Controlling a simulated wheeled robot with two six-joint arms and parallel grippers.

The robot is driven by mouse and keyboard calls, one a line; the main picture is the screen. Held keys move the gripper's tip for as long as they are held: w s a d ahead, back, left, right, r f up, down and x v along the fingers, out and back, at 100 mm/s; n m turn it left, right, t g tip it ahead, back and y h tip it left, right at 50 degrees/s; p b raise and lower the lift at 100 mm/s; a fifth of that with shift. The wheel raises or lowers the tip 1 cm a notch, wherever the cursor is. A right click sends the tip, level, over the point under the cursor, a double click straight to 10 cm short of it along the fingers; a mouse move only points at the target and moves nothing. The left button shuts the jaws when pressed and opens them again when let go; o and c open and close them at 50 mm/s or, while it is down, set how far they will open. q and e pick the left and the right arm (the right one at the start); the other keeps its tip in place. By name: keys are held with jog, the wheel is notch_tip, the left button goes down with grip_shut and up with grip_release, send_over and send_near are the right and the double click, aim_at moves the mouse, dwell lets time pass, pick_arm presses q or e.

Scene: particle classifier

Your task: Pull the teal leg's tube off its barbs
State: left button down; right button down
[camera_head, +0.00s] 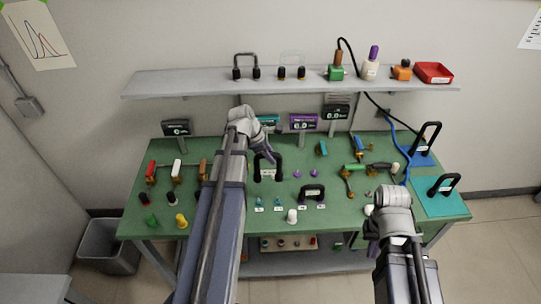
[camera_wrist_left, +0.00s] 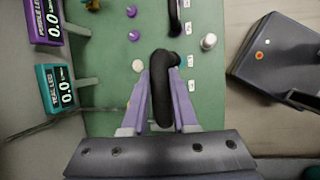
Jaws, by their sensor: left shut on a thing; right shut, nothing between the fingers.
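The teal leg's tube is a black arch (camera_head: 268,169), held upright over the middle of the green bench in the head view. It also shows in the left wrist view (camera_wrist_left: 163,90), between the purple fingers. My left gripper (camera_head: 273,159) is shut on its top. Two small teal barbs (camera_head: 259,202) stand by white labels below it; they look bare, with the tube apart from them. The teal leg display (camera_wrist_left: 58,88) reads 0.0. My right gripper (camera_head: 371,236) is shut and empty near the front right of the bench; its fingertips are partly hidden by its wrist.
A similar black tube (camera_head: 312,189) stands just right of the teal barbs, with purple knobs (camera_head: 314,174) behind. A white cap (camera_head: 292,216) is in front. A teal mat (camera_head: 432,207) and blue mat (camera_head: 417,158) carry black loops at right. Coloured valves line the bench's left.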

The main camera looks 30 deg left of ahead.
pick_arm(q)
jog(key=shift+r, duration=0.25)
notch_tip(320, 180, up, 3)
jog(key=p, duration=0.3)
dwell(0.4)
